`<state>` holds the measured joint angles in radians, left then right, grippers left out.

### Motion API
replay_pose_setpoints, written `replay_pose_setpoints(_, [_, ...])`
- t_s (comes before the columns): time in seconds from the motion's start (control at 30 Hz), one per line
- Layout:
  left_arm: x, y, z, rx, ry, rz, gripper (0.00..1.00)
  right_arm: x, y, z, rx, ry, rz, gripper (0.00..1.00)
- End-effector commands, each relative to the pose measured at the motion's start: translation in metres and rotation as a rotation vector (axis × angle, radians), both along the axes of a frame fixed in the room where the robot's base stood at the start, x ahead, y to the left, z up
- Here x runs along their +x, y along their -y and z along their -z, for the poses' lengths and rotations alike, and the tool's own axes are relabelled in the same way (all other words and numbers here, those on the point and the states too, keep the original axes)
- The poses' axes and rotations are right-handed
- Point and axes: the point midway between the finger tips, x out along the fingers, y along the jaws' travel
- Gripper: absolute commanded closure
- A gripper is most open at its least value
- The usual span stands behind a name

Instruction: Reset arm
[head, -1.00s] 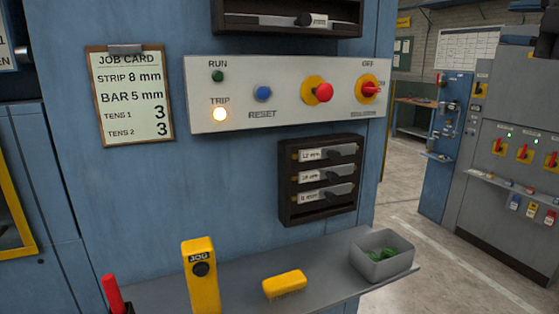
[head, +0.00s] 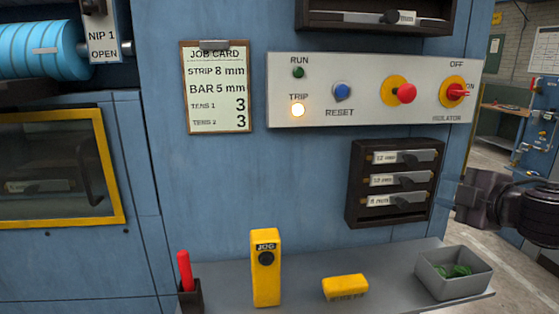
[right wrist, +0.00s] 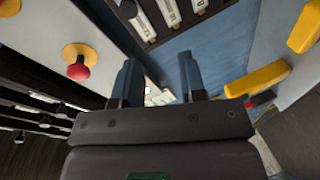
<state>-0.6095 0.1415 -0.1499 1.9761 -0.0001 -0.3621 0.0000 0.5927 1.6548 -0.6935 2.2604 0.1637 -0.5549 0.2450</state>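My right gripper (head: 462,196) shows at the right edge of the head view, just right of the dark tool rack (head: 350,190) and apart from the panel. In the right wrist view its two fingers (right wrist: 160,82) stand apart with nothing between them. The grey control panel (head: 370,117) carries a blue RESET button (head: 342,91), a dark green RUN lamp (head: 298,72) and a lit TRIP lamp (head: 298,110). It also has a red button on yellow (head: 406,93) and a red isolator switch (head: 456,91). My left gripper is out of view.
A job card (head: 216,87) hangs left of the panel.

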Motion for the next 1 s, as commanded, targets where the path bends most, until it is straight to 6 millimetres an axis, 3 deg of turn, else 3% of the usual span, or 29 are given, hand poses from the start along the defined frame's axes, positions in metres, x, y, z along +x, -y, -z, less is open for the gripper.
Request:
replay_pose_setpoints(0.03, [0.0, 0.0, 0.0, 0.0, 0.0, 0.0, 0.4, -0.002, -0.01, 0.021, 0.033, -0.027, 0.002, 0.62])
replay_pose_setpoints(0.1, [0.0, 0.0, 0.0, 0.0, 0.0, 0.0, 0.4, -0.005, -0.021, 0.044, 0.072, -0.057, 0.014, 0.62])
replay_pose_setpoints(0.4, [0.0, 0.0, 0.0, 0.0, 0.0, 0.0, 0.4, -0.033, -0.057, 0.13, 0.241, -0.188, 0.113, 0.62])
replay_pose_setpoints(0.77, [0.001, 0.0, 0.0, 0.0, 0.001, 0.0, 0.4, -0.088, -0.078, 0.213, 0.453, -0.375, 0.331, 0.62])
replay_pose_setpoints(1.0, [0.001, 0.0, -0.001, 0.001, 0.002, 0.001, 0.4, -0.137, -0.079, 0.26, 0.583, -0.522, 0.53, 0.62])
